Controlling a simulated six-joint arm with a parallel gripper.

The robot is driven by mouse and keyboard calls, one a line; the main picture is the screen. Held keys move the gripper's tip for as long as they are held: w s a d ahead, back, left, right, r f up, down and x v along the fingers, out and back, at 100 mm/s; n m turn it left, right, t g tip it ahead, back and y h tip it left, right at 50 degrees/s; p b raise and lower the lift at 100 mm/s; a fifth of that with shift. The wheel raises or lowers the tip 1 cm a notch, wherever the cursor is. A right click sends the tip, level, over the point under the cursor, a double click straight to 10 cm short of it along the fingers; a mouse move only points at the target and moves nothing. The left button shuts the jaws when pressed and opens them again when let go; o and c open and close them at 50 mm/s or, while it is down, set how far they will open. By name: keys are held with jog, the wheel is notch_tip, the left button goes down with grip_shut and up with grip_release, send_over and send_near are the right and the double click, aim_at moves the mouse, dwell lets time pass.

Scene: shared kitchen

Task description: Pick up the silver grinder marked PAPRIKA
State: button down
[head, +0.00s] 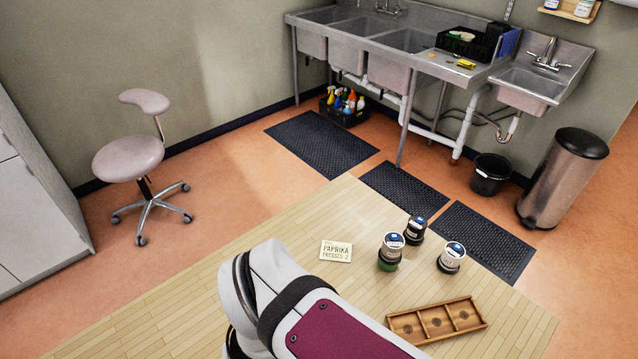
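Three short grinders with dark and pale bands stand upright on the wooden table (185,318). One grinder (390,252) is at the left and has a green lower part. Another grinder (414,230) is behind it to the right, with a dark body. The third grinder (451,258) stands at the right, apart from them. Their labels are too small to read, so I cannot tell which is marked PAPRIKA. A cream card (336,251) left of them reads "PAPRIKA" and "PRESSES 2", with a smaller line above. My gripper is out of view; only my arm shows at the bottom.
A wooden tray (393,324) with three compartments, each with a round mark, lies in front of the grinders. My arm covers the table's lower middle. The table's left part is clear. Sinks (400,40), a stool (128,160) and a bin (560,180) stand beyond it.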

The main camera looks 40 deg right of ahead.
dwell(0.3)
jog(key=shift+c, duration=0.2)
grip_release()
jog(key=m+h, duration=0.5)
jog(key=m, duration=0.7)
send_over(392, 241)
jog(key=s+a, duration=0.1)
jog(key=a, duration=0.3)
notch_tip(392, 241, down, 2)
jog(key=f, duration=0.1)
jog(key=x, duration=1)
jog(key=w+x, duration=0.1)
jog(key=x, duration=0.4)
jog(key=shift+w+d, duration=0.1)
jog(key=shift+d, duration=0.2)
